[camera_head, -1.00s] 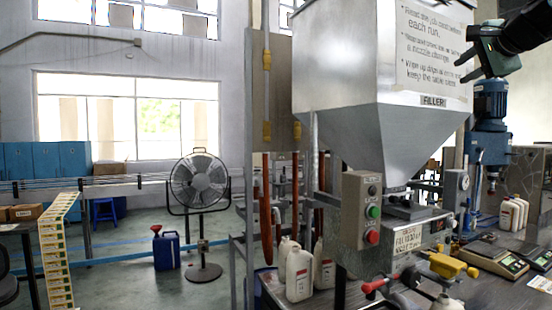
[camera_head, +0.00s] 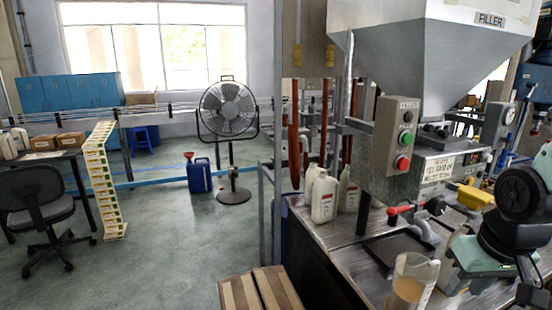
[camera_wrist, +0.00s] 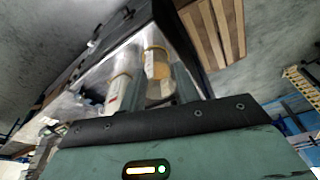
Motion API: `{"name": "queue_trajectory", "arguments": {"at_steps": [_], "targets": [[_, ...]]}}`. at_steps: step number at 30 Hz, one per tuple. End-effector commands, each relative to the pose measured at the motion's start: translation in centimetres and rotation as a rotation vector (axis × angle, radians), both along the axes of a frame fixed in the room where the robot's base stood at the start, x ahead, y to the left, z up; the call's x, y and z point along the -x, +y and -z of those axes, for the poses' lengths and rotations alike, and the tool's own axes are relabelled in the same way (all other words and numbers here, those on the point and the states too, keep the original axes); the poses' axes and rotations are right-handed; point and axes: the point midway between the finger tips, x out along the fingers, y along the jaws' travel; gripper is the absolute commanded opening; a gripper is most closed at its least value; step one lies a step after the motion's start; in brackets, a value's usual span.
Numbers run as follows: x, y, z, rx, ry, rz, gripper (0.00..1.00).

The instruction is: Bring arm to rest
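My gripper (camera_wrist: 159,95) is at the right of the head view, low over the bench, its green body (camera_head: 468,262) just right of a clear beaker (camera_head: 408,285). The beaker holds amber liquid. In the wrist view my two grey fingers stand apart, and the beaker (camera_wrist: 158,68) shows in line with the space between them. I see no finger pressed against it, though the contact area is partly hidden. A white bottle (camera_wrist: 119,82) shows beside the beaker in the wrist view.
A wooden pallet (camera_head: 262,290) lies on the floor in front. A fan (camera_head: 230,110), blue can (camera_head: 199,176) and chair (camera_head: 38,205) stand left, with open floor between.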

Motion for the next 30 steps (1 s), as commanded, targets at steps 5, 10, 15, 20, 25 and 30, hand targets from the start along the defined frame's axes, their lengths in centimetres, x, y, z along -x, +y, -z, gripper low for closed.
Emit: {"name": "queue_trajectory", "arguments": {"at_steps": [5, 10, 15, 20, 25, 30], "targets": [[3.0, 7.0, -0.3, -0.004, 0.065, -0.229, 0.32], [7.4, 13.5, -1.0, 0.002, 0.132, -0.454, 0.32], [12.2, 17.4, -1.6, 0.024, 0.192, -0.638, 0.32], [13.8, 18.4, -1.7, 0.033, 0.212, -0.695, 0.32], [13.8, 18.4, -1.7, 0.033, 0.212, -0.695, 0.32], [13.8, 18.4, -1.7, 0.033, 0.212, -0.695, 0.32]]}}
